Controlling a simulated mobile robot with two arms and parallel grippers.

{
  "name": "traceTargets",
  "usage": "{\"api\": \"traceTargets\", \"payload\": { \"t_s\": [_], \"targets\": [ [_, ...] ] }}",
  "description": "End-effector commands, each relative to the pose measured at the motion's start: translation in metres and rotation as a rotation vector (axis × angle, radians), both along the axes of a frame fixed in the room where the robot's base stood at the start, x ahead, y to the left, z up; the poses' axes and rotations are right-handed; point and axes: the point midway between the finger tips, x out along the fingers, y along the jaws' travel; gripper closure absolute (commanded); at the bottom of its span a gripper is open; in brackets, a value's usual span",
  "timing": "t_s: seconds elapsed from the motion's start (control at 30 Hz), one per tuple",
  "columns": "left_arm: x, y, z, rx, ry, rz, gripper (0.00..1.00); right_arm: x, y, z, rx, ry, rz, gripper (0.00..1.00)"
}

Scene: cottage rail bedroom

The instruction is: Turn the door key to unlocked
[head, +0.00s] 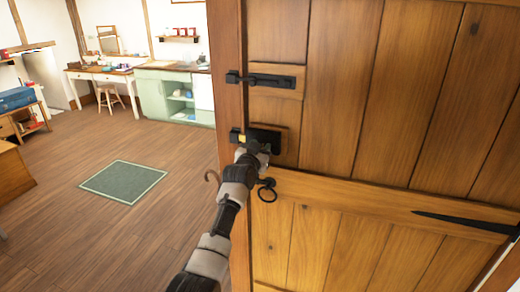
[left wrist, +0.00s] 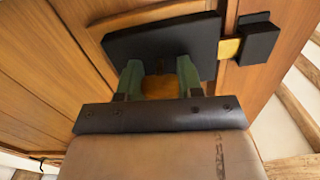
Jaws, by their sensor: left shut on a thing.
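The wooden door (head: 345,90) fills the right of the head view. A black lock plate (head: 270,136) sits on its left edge, and it also shows in the left wrist view (left wrist: 150,42). A brass bolt (left wrist: 229,48) spans from the plate to a black keeper (left wrist: 262,42) on the frame side. My left gripper (left wrist: 160,78) has its green fingers shut on the brass-coloured key (left wrist: 160,88) at the plate. In the head view the left gripper (head: 262,147) hides the key. My right gripper is not in view.
A black latch (head: 262,79) is above the lock, and a black ring handle (head: 267,190) hangs below it, close to my left arm. A green rug (head: 123,181) lies on open floor at left. A desk and green cabinet (head: 165,97) stand at the back.

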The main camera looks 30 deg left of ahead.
Motion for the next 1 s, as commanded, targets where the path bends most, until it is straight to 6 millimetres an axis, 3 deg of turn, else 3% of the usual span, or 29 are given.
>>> {"api": "traceTargets", "payload": {
  "t_s": [0.27,1.0],
  "targets": [
    [-0.0001,0.0005,-0.0005,0.161,0.039,0.000,0.88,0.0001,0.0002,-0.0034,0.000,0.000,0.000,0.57],
    [0.0002,-0.0009,-0.0010,0.838,0.201,0.000,0.88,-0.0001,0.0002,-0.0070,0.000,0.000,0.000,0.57]
  ]
}}
